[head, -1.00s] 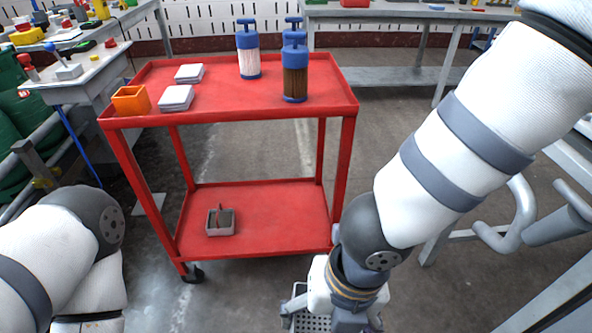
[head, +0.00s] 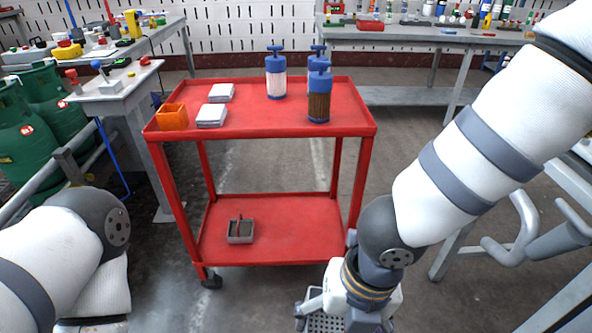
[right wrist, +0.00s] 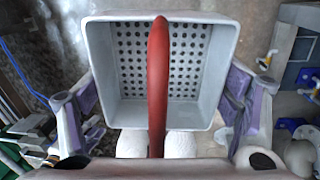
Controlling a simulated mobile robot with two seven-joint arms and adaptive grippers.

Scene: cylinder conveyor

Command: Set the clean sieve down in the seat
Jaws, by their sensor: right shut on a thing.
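My right gripper (right wrist: 158,105) is shut on the clean sieve (right wrist: 215,75), a light grey square box with an empty perforated bottom and a red handle (right wrist: 157,70) across its middle. The gripper's fingers lie at both sides of the box. In the head view only part of the sieve (head: 322,322) shows at the bottom edge, below my right wrist and in front of the red cart. A second sieve (head: 241,237), grey with dark filling, sits on the cart's lower shelf. I cannot make out the seat in either view. My left gripper is out of view.
The red cart (head: 290,129) stands ahead. Its top holds an orange box (head: 172,117), two pale square stacks and several blue-capped cylinders (head: 319,95). Workbenches stand behind and left, with green tanks (head: 22,120) at left. Grey metal framing (head: 452,250) is at right.

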